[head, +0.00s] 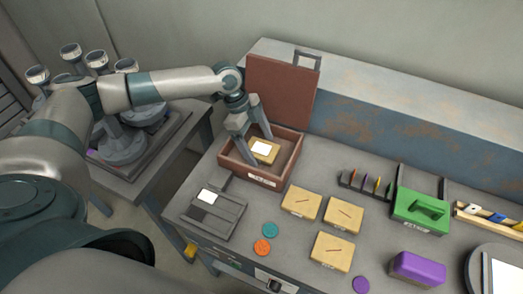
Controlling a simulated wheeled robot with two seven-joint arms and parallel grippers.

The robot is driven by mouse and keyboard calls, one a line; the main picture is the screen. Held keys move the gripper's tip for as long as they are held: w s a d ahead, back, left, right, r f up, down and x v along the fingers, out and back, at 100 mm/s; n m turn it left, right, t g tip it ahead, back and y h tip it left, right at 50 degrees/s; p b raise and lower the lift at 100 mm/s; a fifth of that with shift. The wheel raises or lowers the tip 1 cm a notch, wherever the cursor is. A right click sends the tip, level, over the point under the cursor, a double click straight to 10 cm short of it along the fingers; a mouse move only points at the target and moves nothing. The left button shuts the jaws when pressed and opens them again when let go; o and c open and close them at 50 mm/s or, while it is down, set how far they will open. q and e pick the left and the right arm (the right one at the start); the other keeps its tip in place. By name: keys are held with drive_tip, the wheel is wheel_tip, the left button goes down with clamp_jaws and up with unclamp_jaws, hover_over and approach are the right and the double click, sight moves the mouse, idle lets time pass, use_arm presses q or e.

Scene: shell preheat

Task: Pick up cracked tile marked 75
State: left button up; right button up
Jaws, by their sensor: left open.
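Three tan tiles, each with a dark line across the top, lie on the grey bench: one at left (301,203), one at right (343,215) and one nearer (332,251). Another tan piece (268,158) with a white patch on top lies inside the open brown box (290,165). No number can be read on any of them, so I cannot tell which is marked 75. My left gripper (261,150) is open and points down into the box, its fingers on either side of the tan piece. Whether they touch it is unclear. My right gripper is not in view.
The box's lid (280,92) stands raised behind it. A grey device (213,212) and teal (270,230) and orange (262,247) discs lie in front. A green block (421,212) and a purple block (418,268) stand at right. A rusty raised ledge (400,125) runs behind.

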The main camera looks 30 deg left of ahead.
sight(261, 149)
use_arm(q)
drive_tip(key=shift+f, duration=0.15)
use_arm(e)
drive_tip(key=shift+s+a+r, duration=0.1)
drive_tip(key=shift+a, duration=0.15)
use_arm(q)
drive_tip(key=c, duration=1.4)
drive_tip(key=shift+o, duration=0.2)
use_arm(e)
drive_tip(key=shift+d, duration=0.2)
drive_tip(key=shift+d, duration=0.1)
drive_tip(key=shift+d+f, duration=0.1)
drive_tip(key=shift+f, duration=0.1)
